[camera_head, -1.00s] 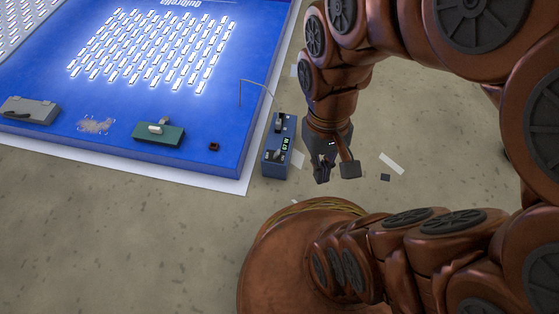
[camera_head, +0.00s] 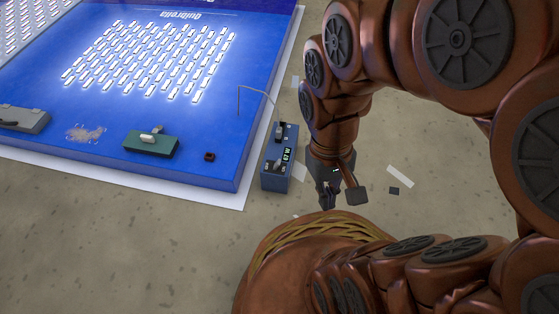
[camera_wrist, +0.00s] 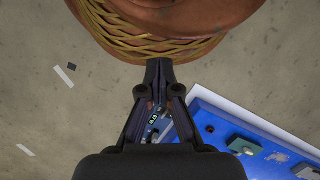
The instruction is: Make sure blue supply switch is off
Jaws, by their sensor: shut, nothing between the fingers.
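The blue supply (camera_head: 278,170) is a small blue box on the floor, beside the right edge of the lit panel. A wire arches from it to the panel. Dark controls show on its top, with a lit green readout (camera_head: 287,155) that looks like "67 W". The switch's position is too small to tell. My gripper (camera_head: 327,202) points down to the right of the supply, apart from it. In the wrist view its fingertips (camera_wrist: 158,66) meet with nothing between them. There the supply (camera_wrist: 153,124) shows partly, behind the fingers.
The lit blue panel (camera_head: 215,140) fills the left, with a green switch box (camera_head: 152,146), a grey box (camera_head: 24,119) and a small dark red block (camera_head: 209,156) on it. Pale strips and a dark square (camera_head: 394,191) lie on the floor at right. My own body fills the lower right.

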